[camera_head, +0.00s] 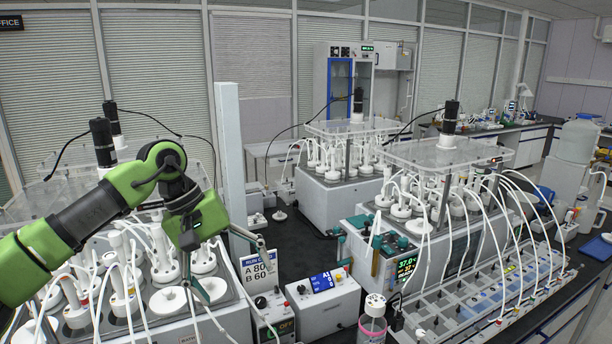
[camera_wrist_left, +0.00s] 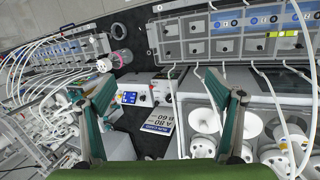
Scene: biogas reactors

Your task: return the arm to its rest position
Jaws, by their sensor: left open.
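My left arm (camera_head: 90,210), green and black, comes in from the left in the head view. It is bent at a green elbow joint, with the wrist hanging down over the near left reactor unit. My left gripper (camera_head: 238,274) points down at the front of that unit. In the wrist view the two teal fingers of the left gripper (camera_wrist_left: 162,88) are spread wide with nothing between them. My right arm and gripper are not in view.
Below the gripper are the left reactor unit (camera_head: 190,325) with bottles and tubes, a "RUN" sign (camera_head: 259,273), and a white control box (camera_head: 322,303). A pale post (camera_head: 231,150) rises behind. Another reactor (camera_head: 445,155) and a tubed panel (camera_head: 490,300) stand right.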

